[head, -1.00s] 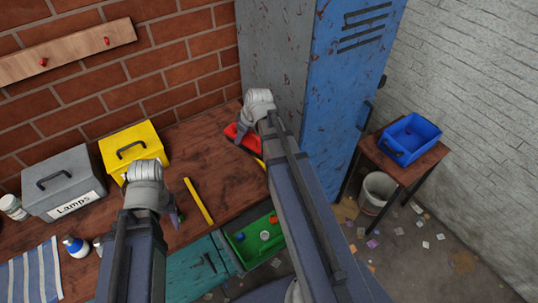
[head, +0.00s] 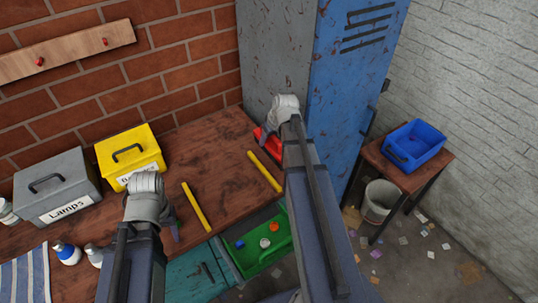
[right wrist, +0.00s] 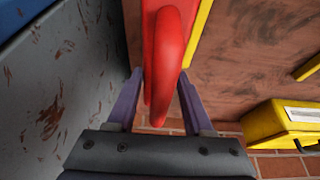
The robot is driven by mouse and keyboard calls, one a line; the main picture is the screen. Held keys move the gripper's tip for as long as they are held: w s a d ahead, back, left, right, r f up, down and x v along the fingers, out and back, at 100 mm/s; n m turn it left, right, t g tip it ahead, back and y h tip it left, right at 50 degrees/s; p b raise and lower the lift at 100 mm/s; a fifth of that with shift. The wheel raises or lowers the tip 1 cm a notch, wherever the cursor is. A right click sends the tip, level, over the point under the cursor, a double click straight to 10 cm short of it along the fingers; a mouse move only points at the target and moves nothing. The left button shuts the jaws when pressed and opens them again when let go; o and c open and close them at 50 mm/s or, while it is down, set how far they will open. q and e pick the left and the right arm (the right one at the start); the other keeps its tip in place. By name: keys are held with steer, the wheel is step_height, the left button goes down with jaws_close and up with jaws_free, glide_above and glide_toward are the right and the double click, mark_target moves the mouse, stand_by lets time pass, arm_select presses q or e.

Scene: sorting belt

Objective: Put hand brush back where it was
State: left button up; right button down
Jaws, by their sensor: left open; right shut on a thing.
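The red hand brush (head: 272,147) is at the back right of the wooden bench, beside the grey locker side and just right of the right yellow strip (head: 264,171). My right gripper (right wrist: 161,84) is shut on its red handle (right wrist: 170,50). Whether the brush touches the bench or hangs just above it I cannot tell. My arm hides part of it in the head view, and its bristles are not visible. My left gripper (head: 175,226) is open and empty over the bench, beside the left yellow strip (head: 196,206).
A yellow box (head: 130,150) and a grey "Lamps" box (head: 57,190) stand along the brick wall. Bottles (head: 67,252) and a striped cloth (head: 25,275) are at front left. A green drawer (head: 255,262) stands open below. The bench between the strips is clear.

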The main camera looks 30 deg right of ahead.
mark_target(269, 147)
arm_select(q)
steer(key=shift+f, duration=0.55)
arm_select(e)
steer(key=shift+f, duration=0.5)
arm_select(q)
step_height(269, 147, down, 4)
steer(key=b, duration=0.3)
steer(key=shift+r+b, duration=0.25)
steer(key=shift+b, duration=0.1)
arm_select(e)
step_height(269, 147, down, 4)
steer(key=shift+r, duration=0.25)
arm_select(q)
steer(key=shift+f, duration=0.2)
arm_select(e)
steer(key=shift+f, duration=0.2)
steer(key=shift+c, duration=1.4)
jaws_free()
arm_select(q)
steer(key=shift+r, duration=0.2)
arm_select(e)
steer(key=shift+r, duration=0.2)
